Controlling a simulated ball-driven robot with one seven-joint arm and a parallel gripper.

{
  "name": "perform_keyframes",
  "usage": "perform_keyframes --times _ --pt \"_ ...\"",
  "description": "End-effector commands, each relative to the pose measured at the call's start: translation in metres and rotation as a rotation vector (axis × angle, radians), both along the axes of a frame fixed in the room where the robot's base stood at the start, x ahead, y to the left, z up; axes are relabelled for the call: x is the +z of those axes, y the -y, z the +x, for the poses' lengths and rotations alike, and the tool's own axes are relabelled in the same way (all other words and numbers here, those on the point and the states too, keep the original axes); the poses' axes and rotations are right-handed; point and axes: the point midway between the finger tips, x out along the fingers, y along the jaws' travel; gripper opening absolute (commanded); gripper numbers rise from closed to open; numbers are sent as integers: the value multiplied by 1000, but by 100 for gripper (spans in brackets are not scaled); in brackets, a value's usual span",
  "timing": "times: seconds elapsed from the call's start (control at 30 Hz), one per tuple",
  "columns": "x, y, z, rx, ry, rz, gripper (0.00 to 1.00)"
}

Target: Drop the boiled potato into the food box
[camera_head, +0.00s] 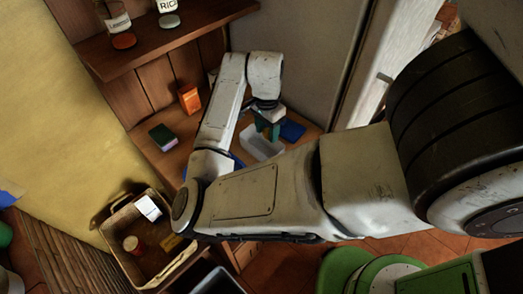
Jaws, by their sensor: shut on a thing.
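The food box (262,148) is a small, open, whitish container on the wooden counter, near the middle of the picture and partly behind my arm. My gripper (268,132), with dark green fingers, points down just above the box's far side. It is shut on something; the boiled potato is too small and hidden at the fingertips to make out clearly. I cannot tell how far the fingertips are above the rim.
A blue flat item (292,130) lies right of the box. Jars stand on the shelf (150,48) above. A basket (112,222) with packages is at lower left.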

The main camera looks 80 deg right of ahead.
Motion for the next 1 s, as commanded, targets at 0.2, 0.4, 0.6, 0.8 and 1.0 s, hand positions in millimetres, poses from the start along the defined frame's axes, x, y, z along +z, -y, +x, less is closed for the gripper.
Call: perform_keyframes --times 0.2,0.4,0.6,0.8,1.0 --pt "-14 0 0 1 0 -1 18" --pt "-13 0 0 1 0 -1 18" --pt "-13 0 0 1 0 -1 65" --pt "-13 0 0 1 0 -1 78" --pt "-12 0 0 1 1 -1 78"
